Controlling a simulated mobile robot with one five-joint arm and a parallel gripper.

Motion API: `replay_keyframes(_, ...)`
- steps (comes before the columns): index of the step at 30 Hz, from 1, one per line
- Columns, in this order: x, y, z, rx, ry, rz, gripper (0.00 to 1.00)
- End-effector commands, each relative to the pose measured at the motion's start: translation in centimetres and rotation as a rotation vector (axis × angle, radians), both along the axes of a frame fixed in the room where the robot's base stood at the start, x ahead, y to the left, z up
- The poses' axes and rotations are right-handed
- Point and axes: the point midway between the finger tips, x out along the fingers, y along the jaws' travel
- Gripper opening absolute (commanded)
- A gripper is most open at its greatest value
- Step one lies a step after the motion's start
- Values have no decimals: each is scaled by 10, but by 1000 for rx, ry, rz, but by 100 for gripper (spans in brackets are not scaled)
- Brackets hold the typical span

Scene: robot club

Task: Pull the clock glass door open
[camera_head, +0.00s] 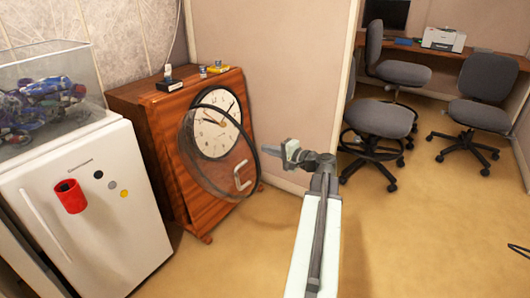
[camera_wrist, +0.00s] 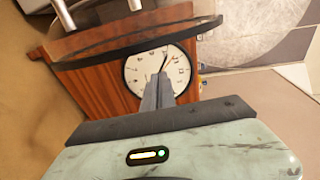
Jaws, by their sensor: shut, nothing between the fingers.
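The clock is a wooden cabinet (camera_head: 182,148) with a round white dial (camera_head: 216,130); the dial also shows in the wrist view (camera_wrist: 144,68). Its round, dark-rimmed glass door (camera_head: 212,172) stands out from the dial at an angle, partly open. A pale C-shaped handle (camera_head: 242,176) is on the door's lower right. My gripper (camera_head: 268,150) is shut and empty, to the right of the door and slightly above the handle in the head view. Its closed fingers (camera_wrist: 157,80) overlap the dial in the wrist view. I see no grip on the handle.
A white fridge (camera_head: 85,200) with a red cup (camera_head: 69,196) stands left of the clock. Small items, including a yellow box (camera_head: 218,69), sit on the clock. A wall is behind. Office chairs (camera_head: 378,120) stand at the right. The floor in front is clear.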

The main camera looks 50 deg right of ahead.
Motion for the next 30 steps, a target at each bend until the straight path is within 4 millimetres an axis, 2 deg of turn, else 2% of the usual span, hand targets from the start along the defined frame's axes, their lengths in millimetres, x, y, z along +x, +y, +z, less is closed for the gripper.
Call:
replay_keyframes(1, 4, -12, 0, 0, 0, 2, 0)
replay_keyframes(3, 1, -18, 1, 1, 0, 5, 0)
replay_keyframes(12, -61, 1, 10, 0, 0, 3, 0)
replay_keyframes(18, -87, 7, 13, -1, 0, 8, 0)
replay_keyframes(30, -91, 8, 13, -1, 0, 9, 0)
